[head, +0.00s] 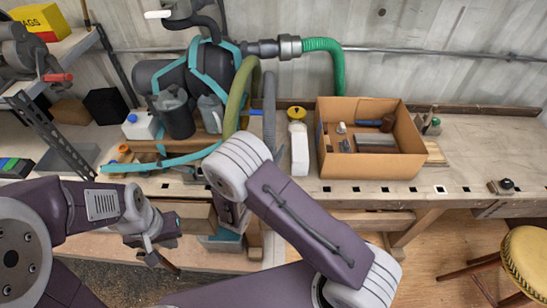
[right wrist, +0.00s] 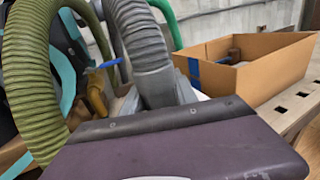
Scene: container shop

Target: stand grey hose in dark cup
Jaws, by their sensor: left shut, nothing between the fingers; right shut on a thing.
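The grey ribbed hose (head: 269,98) rises behind my right wrist in the head view. In the right wrist view the hose (right wrist: 146,50) bends over and runs down behind my right gripper's purple body (right wrist: 180,138). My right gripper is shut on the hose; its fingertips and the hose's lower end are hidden. A dark grey vessel (head: 176,115) on the bench, left of my right wrist, may be the dark cup; I cannot tell for sure. My left gripper (head: 152,256) is shut and empty, low in front of the bench edge.
An olive hose (head: 238,92) hangs just left of the grey one. A cardboard box (head: 398,165) with tools stands to the right, with a white bottle (head: 299,148) beside it. The bench's right part is mostly clear.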

